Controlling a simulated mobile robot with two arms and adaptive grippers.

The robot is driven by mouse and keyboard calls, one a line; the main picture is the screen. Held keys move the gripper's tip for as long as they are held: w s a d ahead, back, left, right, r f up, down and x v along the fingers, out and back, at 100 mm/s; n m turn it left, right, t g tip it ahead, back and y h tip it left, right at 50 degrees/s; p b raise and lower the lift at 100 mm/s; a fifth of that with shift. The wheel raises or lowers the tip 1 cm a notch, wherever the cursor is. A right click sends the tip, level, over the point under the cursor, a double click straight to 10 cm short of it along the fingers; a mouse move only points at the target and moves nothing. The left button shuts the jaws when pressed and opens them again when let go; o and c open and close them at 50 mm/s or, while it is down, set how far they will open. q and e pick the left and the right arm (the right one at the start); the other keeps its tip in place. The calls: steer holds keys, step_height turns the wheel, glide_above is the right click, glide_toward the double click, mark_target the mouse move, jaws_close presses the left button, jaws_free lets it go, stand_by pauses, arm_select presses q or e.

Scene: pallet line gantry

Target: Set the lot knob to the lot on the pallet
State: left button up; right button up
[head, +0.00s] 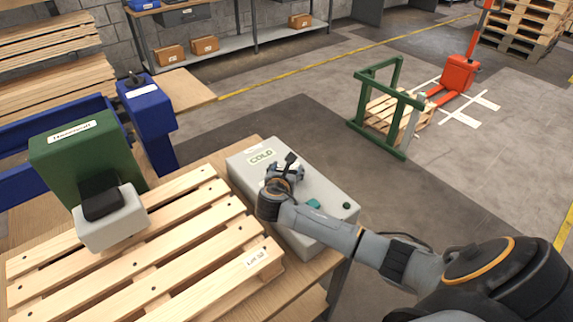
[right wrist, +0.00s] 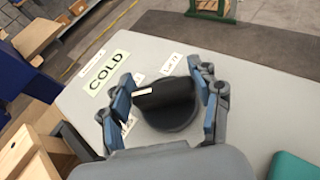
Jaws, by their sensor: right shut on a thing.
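The lot knob (right wrist: 172,96) is black and round with a raised bar and a white mark at the bar's left end in the right wrist view. My right gripper (right wrist: 160,104) is shut on the knob, with blue fingers on both sides. In the head view my right gripper (head: 284,172) is over the grey control box (head: 325,183) and hides most of the knob. A lot label (right wrist: 172,63) sits beyond the knob; another, left of it, is partly hidden by a finger. The wooden pallet (head: 205,208) bears a white lot label (head: 257,257), its number too small to read surely. My left gripper is out of view.
The box carries a COLD sign (head: 262,157), a teal part (head: 313,204) and a dark green button (head: 346,206). A green machine (head: 75,165) with a grey-white head stands over the pallet's left. A green frame (head: 400,105) and red pallet jack (head: 459,75) stand on the floor beyond.

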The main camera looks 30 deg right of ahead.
steer(key=shift+r+m+g+h+p, duration=0.1)
steer(key=shift+m+g+h+p, duration=0.3)
steer(key=shift+m+g+h, duration=0.9)
steer(key=shift+m+g, duration=0.5)
steer(key=shift+m, duration=0.1)
steer(key=shift+s+f+m+g+h+b, duration=0.1)
steer(key=shift+m+g+h+b, duration=0.1)
steer(key=shift+m+g, duration=0.4)
steer(key=shift+f+m+g+h+b, duration=0.1)
steer(key=shift+m+g+h, duration=0.1)
steer(key=shift+m+g, duration=0.35)
steer(key=shift+s+m+g+h+b, duration=0.1)
steer(key=shift+m+g+h+b, duration=0.2)
steer(key=shift+m+g+b, duration=0.45)
steer(key=shift+d+m+g, duration=0.1)
steer(key=shift+m+g, duration=0.3)
steer(key=shift+g, duration=0.2)
steer(key=o, duration=1.2)
steer(key=shift+r, duration=0.1)
